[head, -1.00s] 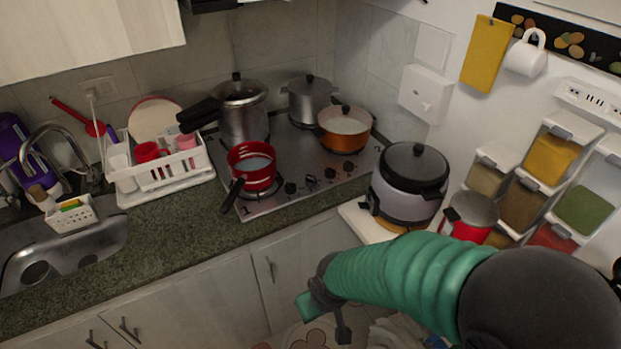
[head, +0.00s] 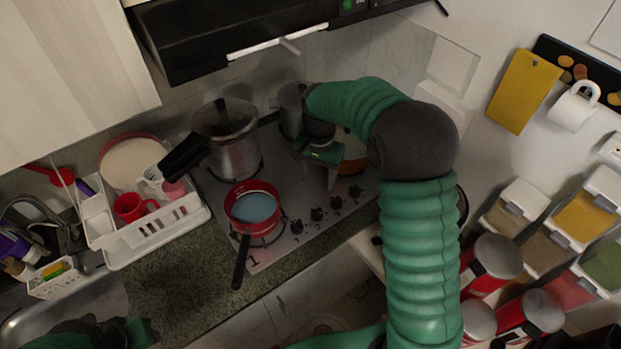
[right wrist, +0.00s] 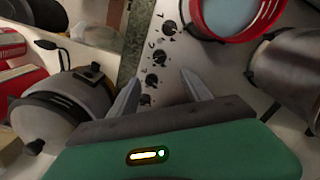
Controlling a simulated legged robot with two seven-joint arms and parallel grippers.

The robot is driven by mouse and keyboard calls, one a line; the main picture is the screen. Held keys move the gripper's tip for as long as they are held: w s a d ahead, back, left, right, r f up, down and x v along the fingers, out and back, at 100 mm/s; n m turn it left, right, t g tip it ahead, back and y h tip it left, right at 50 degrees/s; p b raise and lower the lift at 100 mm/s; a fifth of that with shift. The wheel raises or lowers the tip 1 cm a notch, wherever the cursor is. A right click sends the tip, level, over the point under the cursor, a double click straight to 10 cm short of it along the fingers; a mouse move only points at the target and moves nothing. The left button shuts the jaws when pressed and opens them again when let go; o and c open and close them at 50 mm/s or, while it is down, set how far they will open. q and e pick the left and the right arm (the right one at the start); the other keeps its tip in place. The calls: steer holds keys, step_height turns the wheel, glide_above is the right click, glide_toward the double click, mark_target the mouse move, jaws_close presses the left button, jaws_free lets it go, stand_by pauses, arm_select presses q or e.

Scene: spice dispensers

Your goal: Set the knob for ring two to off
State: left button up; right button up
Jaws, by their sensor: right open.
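The steel stove (head: 270,242) has a row of several black knobs (head: 317,214) along its front edge. They also show in the right wrist view (right wrist: 152,80), with small printed marks beside them. I cannot read which knob is for ring two or how each is set. My right gripper (head: 333,178) is over the right part of the stove, behind the knob row. In the right wrist view its open fingers (right wrist: 160,92) spread on either side of the knob row, apart from it and empty. My left gripper (head: 105,332) is partly in view at the bottom left.
A red pot (head: 252,188) stands at the front left burner, its handle (head: 240,262) jutting forward. A pressure cooker (head: 232,150) is behind it. A range hood (head: 230,40) hangs above. A rice cooker (right wrist: 65,105) stands beside the stove.

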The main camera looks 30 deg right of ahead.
steer(key=w, duration=0.1)
steer(key=p, duration=0.1)
glide_above(317, 211)
steer(key=s, duration=0.1)
step_height(317, 211, down, 4)
steer(key=f, duration=0.3)
steer(key=w+f+p, duration=0.1)
steer(key=f, duration=0.7)
steer(key=shift+w+d+p, duration=0.1)
steer(key=shift+w+p, duration=0.05)
steer(key=shift+p, duration=0.15)
steer(key=shift+f, duration=0.35)
steer(key=shift+s, duration=0.35)
steer(key=shift+w+a, duration=0.1)
steer(key=shift+a, duration=0.1)
steer(key=shift+c, duration=0.6)
steer(key=shift+w+f, duration=0.1)
steer(key=c, duration=0.5)
arm_select(q)
steer(key=v, duration=0.3)
steer(key=shift+w+a+r, duration=0.15)
steer(key=shift+w+r, duration=0.05)
arm_select(e)
steer(key=shift+d, duration=0.15)
jaws_close()
